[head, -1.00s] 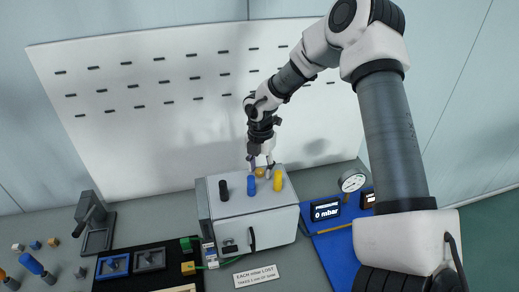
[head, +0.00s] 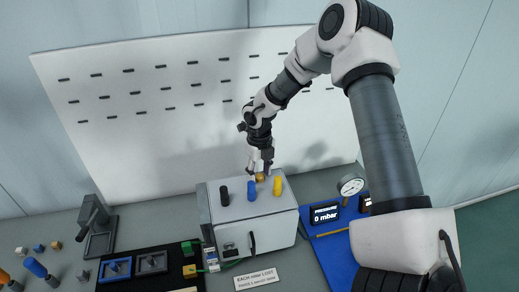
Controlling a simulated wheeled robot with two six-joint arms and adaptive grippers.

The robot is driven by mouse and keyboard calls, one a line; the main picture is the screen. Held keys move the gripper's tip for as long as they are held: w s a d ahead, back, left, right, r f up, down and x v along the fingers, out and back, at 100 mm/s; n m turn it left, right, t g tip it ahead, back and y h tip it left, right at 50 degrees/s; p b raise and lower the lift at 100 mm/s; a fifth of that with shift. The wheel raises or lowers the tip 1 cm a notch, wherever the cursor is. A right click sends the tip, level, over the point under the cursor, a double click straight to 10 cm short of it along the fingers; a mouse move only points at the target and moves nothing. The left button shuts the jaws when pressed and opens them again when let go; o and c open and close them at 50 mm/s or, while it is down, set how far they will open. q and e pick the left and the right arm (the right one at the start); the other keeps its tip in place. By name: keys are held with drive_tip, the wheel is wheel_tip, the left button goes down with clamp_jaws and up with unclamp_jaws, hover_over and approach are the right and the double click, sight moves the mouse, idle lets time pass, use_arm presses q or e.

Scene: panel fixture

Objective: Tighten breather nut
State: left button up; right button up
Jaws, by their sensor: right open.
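A small brass breather nut (head: 260,177) sits on top of the white panel box (head: 255,222), toward its back edge. A black post (head: 224,195), a blue post (head: 251,190) and a yellow post (head: 278,185) stand on the same top face in front of it. My right gripper (head: 260,169) points down at the nut, with its fingers open around or just above it. The fingertips partly hide the nut, and I cannot tell whether they touch it. My left gripper does not show.
A pressure gauge (head: 350,186) and a display reading 0 mbar (head: 325,214) stand on a blue mat to the right. A black mat with small fixtures (head: 150,262) and a grey stand (head: 97,225) lie left. A white pegboard (head: 180,110) rises behind the box.

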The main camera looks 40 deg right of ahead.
drive_tip(key=n, duration=0.4)
drive_tip(key=shift+a+n, duration=0.1)
drive_tip(key=shift+n, duration=0.3)
drive_tip(key=n, duration=0.4)
drive_tip(key=shift+n, duration=0.3)
clamp_jaws()
drive_tip(key=m, duration=0.3)
drive_tip(key=shift+m, duration=0.3)
drive_tip(key=m, duration=0.3)
drive_tip(key=shift+w+r, duration=0.1)
drive_tip(key=shift+m, duration=0.4)
